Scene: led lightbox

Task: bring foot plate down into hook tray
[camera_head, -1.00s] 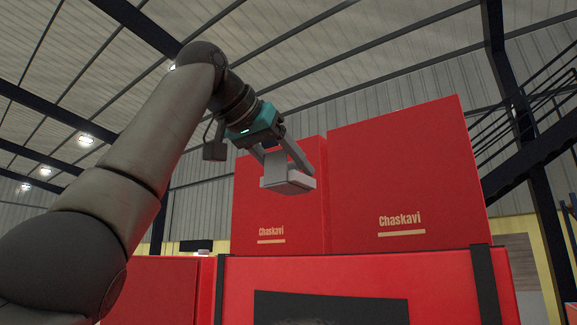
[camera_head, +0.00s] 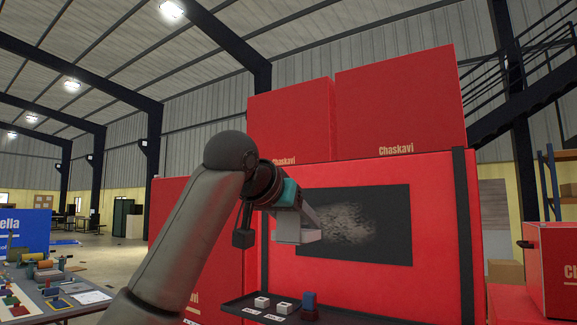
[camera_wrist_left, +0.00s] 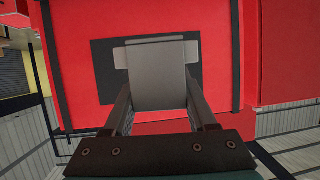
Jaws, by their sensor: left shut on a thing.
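My left gripper (camera_head: 300,214) is shut on a grey foot plate (camera_head: 297,235). The plate hangs in front of the dark picture panel on the red unit, in the air. In the left wrist view the plate (camera_wrist_left: 158,75) lies between the two fingers, its wide end away from the wrist. A dark shelf-like tray (camera_head: 237,304), which looks like the hook tray, is below the plate at the bottom of the head view. It bears two small white pieces (camera_head: 262,302) and a blue block (camera_head: 309,301). My right gripper is not in view.
The tall red unit (camera_head: 440,220) with the dark panel (camera_head: 385,240) stands close behind the gripper. A table (camera_head: 75,305) with several small coloured items is at the lower left. A red box (camera_head: 555,265) is at the right. Open air lies between plate and tray.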

